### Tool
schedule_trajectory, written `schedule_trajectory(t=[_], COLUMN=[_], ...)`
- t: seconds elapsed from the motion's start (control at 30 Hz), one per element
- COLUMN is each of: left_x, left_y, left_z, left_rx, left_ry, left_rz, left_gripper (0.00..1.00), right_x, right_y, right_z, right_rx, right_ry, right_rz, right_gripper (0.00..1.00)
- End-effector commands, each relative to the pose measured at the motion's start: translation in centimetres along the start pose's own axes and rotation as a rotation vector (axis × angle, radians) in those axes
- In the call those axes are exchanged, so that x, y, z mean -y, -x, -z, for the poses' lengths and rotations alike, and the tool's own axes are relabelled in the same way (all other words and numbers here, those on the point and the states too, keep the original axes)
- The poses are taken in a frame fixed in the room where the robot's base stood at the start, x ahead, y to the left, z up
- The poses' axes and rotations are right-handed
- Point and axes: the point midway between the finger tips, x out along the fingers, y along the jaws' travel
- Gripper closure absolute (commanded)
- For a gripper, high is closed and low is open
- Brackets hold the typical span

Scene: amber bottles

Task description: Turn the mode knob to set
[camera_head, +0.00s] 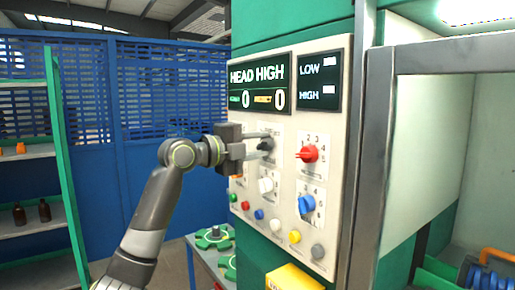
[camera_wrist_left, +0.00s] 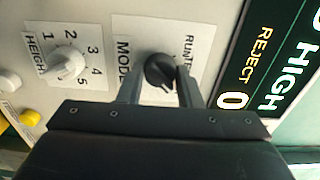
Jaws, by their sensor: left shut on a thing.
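The mode knob (camera_wrist_left: 160,72) is a black knob on a white label plate that reads MODE, with RUN and a partly hidden word beside it, in the left wrist view. It also shows in the head view (camera_head: 265,145), high on the left of the control panel. My left gripper (camera_head: 267,146) reaches it from the left, one finger on each side, and is shut on it. In the left wrist view the fingers (camera_wrist_left: 160,88) flank the knob. Which mark the knob points at is hard to tell. My right gripper is not in view.
The panel (camera_head: 283,222) also holds a red knob (camera_head: 307,154), a blue knob (camera_head: 306,204), a white height knob (camera_wrist_left: 68,64) and several coloured buttons. A display (camera_head: 260,85) sits above. A metal frame post (camera_head: 372,170) stands to the right; shelves with bottles are far left.

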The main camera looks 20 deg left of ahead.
Motion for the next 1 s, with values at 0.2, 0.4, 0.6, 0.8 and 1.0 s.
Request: schedule_trajectory(t=[0.2, 0.4, 0.6, 0.8, 1.0], left_x=[-0.14, -0.15, -0.16, -0.10, -0.07], left_y=[-0.01, -0.01, -0.01, -0.01, 0.05], left_z=[-0.02, -0.01, -0.01, 0.00, 0.00], left_rx=[0.000, -0.001, -0.001, -0.001, 0.000], left_ry=[-0.026, -0.028, -0.028, -0.028, -0.028], left_rz=[-0.003, -0.004, -0.004, -0.002, -0.001], left_gripper=[0.91, 0.91, 0.63, 0.47, 0.47], right_x=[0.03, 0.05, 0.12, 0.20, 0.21], right_y=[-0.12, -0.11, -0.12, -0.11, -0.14], right_z=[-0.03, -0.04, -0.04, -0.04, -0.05], right_rx=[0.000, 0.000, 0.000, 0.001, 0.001], right_ry=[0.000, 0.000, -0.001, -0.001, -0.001], right_rz=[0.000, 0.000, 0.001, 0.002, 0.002], right_gripper=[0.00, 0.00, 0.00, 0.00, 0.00])
